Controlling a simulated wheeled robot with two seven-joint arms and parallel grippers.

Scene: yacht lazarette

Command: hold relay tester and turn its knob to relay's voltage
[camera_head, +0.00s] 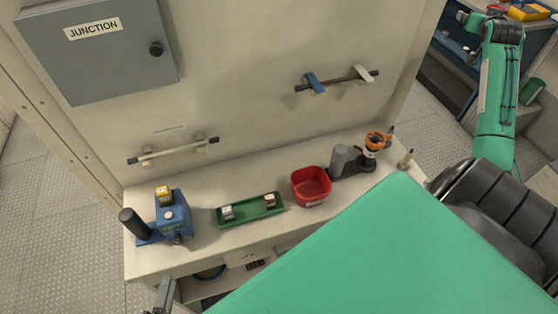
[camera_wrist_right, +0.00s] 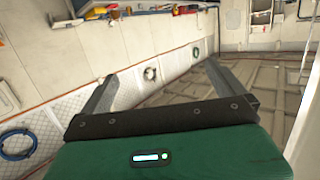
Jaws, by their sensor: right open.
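The blue relay tester (camera_head: 173,222) stands at the left end of the white shelf, with a dark cylindrical grip (camera_head: 133,222) on its left side. A yellow relay (camera_head: 164,194) sits on its top; its printed voltage is too small to read. A small dark part on its lower front may be the knob, but its setting cannot be read. A grey tip of my left gripper (camera_head: 164,294) shows at the bottom edge, below the tester and apart from it; the rest is cut off. My right gripper (camera_wrist_right: 160,75) is open and empty in the right wrist view, away from the shelf.
A green tray (camera_head: 231,222) holds two small relays, one pale and one brown. A red bin (camera_head: 311,186) and a black-and-orange device (camera_head: 371,150) with a grey cylinder stand further right. A grey junction box (camera_head: 95,60) and two rails are on the wall above.

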